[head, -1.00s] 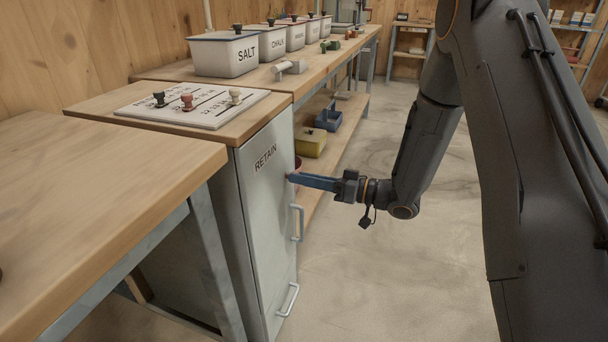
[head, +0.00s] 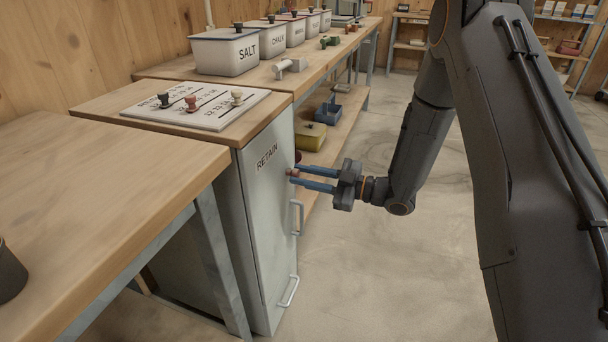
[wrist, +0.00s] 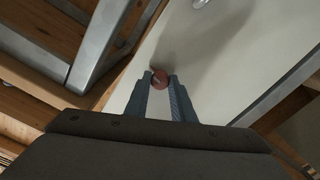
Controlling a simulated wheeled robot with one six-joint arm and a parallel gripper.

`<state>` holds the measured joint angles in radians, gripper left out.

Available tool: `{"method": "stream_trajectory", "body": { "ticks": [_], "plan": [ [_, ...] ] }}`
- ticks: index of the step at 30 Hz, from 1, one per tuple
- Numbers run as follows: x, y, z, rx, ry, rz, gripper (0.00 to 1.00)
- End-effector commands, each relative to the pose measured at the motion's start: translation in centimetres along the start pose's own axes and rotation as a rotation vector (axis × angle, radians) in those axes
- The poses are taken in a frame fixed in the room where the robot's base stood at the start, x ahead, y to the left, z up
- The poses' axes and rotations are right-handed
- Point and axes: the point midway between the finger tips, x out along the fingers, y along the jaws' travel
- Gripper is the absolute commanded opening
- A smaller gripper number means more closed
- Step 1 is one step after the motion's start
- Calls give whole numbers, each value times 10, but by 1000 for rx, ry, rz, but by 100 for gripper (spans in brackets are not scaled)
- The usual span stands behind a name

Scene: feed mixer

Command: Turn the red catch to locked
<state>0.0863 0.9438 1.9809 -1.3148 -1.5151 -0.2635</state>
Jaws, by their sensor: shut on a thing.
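The red catch (head: 292,172) is a small knob near the right edge of the pale grey RETAIN cabinet door (head: 262,215). My gripper (head: 297,177) reaches it from the right, its two blue fingers one above the other, with the tips at the knob. In the wrist view the red catch (wrist: 160,78) sits between the fingertips of my gripper (wrist: 161,82), with a finger on each side. The gripper is shut on it. The fingers partly cover the catch, and no lock marking is readable.
Two bar handles (head: 298,217) (head: 290,291) stick out from the door below the gripper. A board with three knobs (head: 205,108) lies on the cabinet top. A wooden table (head: 90,200) stands at left. The floor (head: 380,270) right of the cabinet is open.

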Motion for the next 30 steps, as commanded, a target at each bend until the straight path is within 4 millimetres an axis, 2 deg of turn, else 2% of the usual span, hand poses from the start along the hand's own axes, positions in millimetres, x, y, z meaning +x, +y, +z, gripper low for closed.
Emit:
{"method": "stream_trajectory", "body": {
  "ticks": [12,27,28,30],
  "plan": [
    [0,0,0,-157,-1,1,0],
    [0,0,0,-172,-1,1,0],
    [0,0,0,-172,-1,1,27],
    [0,0,0,-171,0,0,39]
  ]
}}
